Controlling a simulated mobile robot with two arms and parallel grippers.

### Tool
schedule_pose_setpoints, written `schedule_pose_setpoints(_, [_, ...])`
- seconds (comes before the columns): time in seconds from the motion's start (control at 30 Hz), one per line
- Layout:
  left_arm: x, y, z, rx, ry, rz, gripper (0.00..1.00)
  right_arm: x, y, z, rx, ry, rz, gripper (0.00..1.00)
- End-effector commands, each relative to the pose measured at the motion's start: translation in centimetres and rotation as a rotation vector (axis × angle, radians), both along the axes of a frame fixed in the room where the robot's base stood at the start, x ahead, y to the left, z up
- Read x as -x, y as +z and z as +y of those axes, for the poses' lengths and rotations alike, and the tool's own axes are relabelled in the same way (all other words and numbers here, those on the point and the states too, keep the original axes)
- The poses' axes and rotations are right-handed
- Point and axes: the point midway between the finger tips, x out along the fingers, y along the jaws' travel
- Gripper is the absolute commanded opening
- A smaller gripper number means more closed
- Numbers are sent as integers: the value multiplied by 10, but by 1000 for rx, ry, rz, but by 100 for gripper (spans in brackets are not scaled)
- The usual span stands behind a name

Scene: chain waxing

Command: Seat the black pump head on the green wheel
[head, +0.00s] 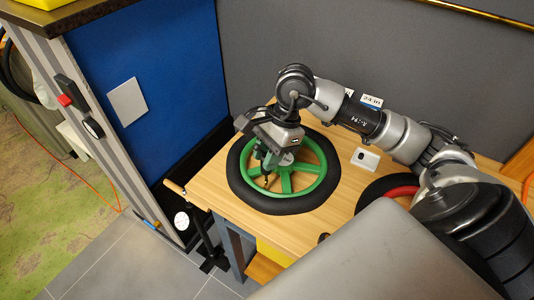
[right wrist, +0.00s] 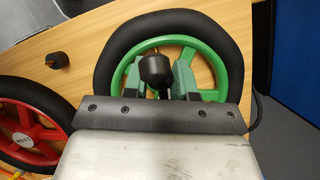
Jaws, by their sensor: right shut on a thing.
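The green wheel (head: 316,187) with its black tyre lies flat on the wooden table; it also shows in the right wrist view (right wrist: 205,68). My right gripper (head: 266,162) points down over the left part of the wheel, inside the rim. In the right wrist view my right gripper (right wrist: 158,84) is shut on the black pump head (right wrist: 154,67), whose rounded dark end shows between the green finger pads. The wheel's spokes are partly hidden by the gripper. Whether the pump head touches the wheel, I cannot tell. My left gripper is not in view.
A red wheel (right wrist: 45,134) with a black tyre lies beside the green one. A small black knob-like thing (right wrist: 56,60) stands on the table (head: 222,197). A floor pump with a gauge (head: 182,220) stands at the table's left edge.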

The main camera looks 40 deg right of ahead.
Motion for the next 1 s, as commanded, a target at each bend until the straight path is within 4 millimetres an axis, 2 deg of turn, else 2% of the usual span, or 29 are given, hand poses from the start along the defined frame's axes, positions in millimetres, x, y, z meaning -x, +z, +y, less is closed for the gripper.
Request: schedule_pose_setpoints(1.0, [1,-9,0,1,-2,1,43,0,0,0,0,0,-1,3])
